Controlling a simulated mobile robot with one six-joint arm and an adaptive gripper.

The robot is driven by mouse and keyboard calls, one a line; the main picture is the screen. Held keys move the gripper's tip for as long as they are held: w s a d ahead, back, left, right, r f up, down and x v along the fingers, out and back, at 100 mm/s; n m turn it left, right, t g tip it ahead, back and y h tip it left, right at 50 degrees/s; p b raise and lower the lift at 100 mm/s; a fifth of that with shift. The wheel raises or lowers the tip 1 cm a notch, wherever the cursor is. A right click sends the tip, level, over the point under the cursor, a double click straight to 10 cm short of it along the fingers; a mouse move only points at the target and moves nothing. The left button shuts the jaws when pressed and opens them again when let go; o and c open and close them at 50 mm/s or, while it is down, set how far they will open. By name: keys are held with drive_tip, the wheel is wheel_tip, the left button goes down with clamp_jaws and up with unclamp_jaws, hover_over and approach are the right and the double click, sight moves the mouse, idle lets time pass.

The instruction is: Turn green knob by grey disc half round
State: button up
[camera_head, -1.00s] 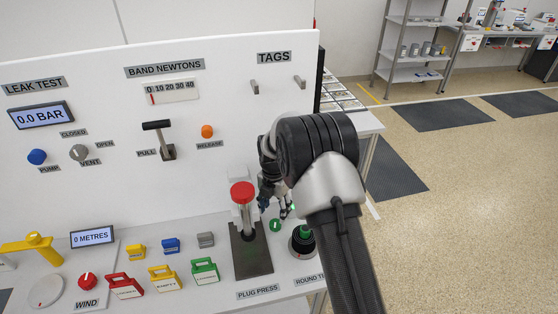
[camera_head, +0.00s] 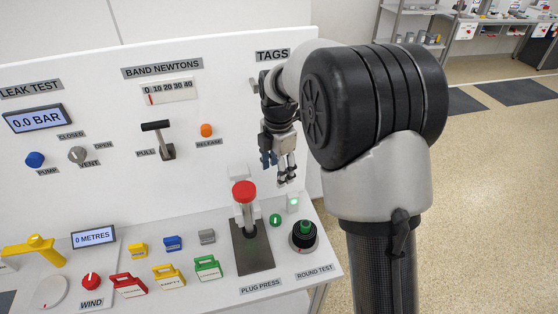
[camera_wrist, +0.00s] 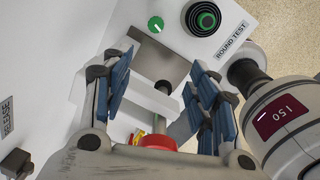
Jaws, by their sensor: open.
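The small round green knob (camera_head: 275,220) with a white pointer line sits on the bench top, right of the plug press. In the head view the line runs about upright. The knob also shows at the top of the wrist view (camera_wrist: 156,25). Beside it is the round test fixture (camera_head: 304,234), a grey disc with a dark, green-ringed piece on it; it also shows in the wrist view (camera_wrist: 203,18). My gripper (camera_head: 287,183) hangs above and behind the knob, apart from it. Its blue-padded fingers are spread, with nothing held between them.
The plug press (camera_head: 245,207) with its red top stands just left of the knob. The upright panel (camera_head: 225,105) rises behind. Several coloured cases (camera_head: 208,267) lie to the left.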

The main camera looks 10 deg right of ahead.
drive_tip(key=shift+s+r+m+t, duration=0.1)
drive_tip(key=shift+s+r+m, duration=0.35)
drive_tip(key=shift+r, duration=0.2)
drive_tip(key=shift+s+r+m+t, duration=0.1)
drive_tip(key=shift+s+r+m, duration=0.35)
drive_tip(key=shift+r, duration=0.25)
drive_tip(key=shift+s+r+m+t, duration=0.1)
drive_tip(key=shift+s+r+m, duration=0.25)
drive_tip(key=shift+r+m, duration=0.25)
drive_tip(key=s+r+m+t, duration=0.1)
drive_tip(key=s+r+m, duration=0.35)
drive_tip(key=s, duration=0.35)
drive_tip(key=s+r+m+t, duration=0.1)
drive_tip(key=s+r+m, duration=0.35)
drive_tip(key=s, duration=0.25)
drive_tip(key=s+f+m+t, duration=0.1)
drive_tip(key=s+f+m, duration=0.1)
drive_tip(key=s+m, duration=0.7)
drive_tip(key=s, duration=0.4)
drive_tip(key=shift+m, duration=0.4)
drive_tip(key=shift+f, duration=0.1)
